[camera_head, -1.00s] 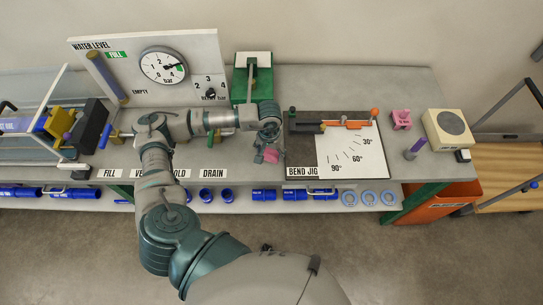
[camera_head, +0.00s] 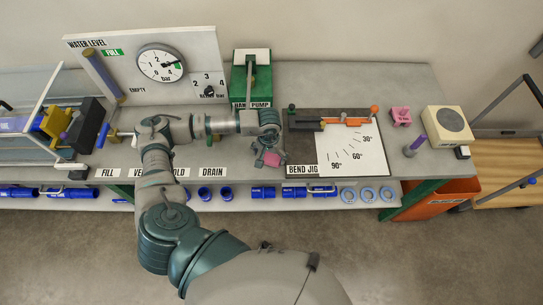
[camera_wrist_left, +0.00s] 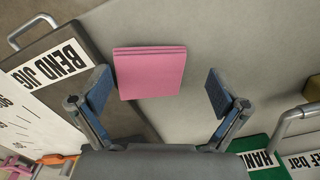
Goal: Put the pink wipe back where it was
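The pink wipe (camera_wrist_left: 149,73) is a flat folded square between the spread fingers in the left wrist view, with space on both sides. In the head view only part of the wipe (camera_head: 271,159) shows beneath my left gripper (camera_head: 265,154), at the left edge of the bend jig. My left gripper (camera_wrist_left: 158,95) is open. The wipe's left edge overlaps the dark jig board's edge in the wrist view; I cannot tell whether they touch. My right gripper is not in view.
The bend jig (camera_head: 305,155) is beside the gripper, and the green hand pump (camera_head: 252,82) stands behind it. A pink block (camera_head: 401,117), a purple-handled tool (camera_head: 415,146) and a beige box (camera_head: 448,128) stand right. Blue fittings (camera_head: 263,192) lie on the lower shelf.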

